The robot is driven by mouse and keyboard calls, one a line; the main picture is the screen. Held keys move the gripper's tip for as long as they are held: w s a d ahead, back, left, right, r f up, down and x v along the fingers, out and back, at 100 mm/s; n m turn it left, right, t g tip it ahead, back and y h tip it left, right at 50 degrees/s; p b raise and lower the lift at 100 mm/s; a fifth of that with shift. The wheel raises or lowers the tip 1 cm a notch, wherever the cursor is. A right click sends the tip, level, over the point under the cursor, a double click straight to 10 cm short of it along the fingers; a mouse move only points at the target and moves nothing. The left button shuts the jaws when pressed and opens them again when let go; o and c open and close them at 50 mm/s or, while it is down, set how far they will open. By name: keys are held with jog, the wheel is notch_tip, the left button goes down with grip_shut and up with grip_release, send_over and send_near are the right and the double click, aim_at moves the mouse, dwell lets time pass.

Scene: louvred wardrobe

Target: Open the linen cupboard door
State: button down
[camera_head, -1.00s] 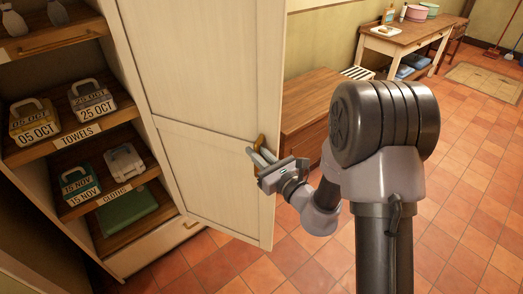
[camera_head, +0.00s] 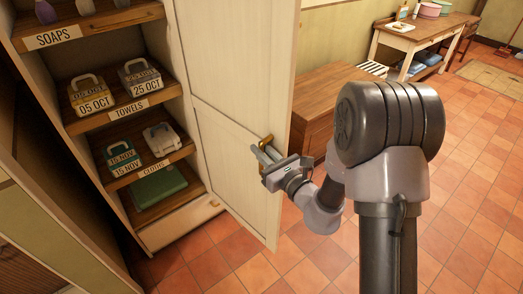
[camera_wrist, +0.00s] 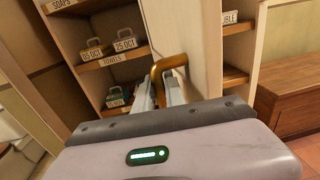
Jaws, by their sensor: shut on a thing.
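The cream cupboard door (camera_head: 240,150) stands swung open, with the shelves of the linen cupboard showing to its left. A brass handle (camera_head: 266,141) sits near the door's outer edge. My gripper (camera_head: 264,155) is shut on this handle, its two pale fingers reaching to it from the right. In the wrist view the brass handle (camera_wrist: 170,64) arches between the fingertips (camera_wrist: 160,88), against the pale door (camera_wrist: 188,40). The fingers hide the handle's lower part.
Shelves labelled soaps, towels and cloths (camera_head: 128,112) hold boxes with date tags. A wooden chest (camera_head: 330,105) stands just behind the door on the right. A table (camera_head: 420,35) stands farther back. The tiled floor (camera_head: 470,200) at right is clear.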

jog(key=c, duration=1.7)
grip_release()
jog(key=p+v, duration=0.8)
jog(key=v, duration=0.9)
jog(key=shift+s+p, duration=0.2)
jog(key=shift+p, duration=0.2)
jog(key=shift+d, duration=0.15)
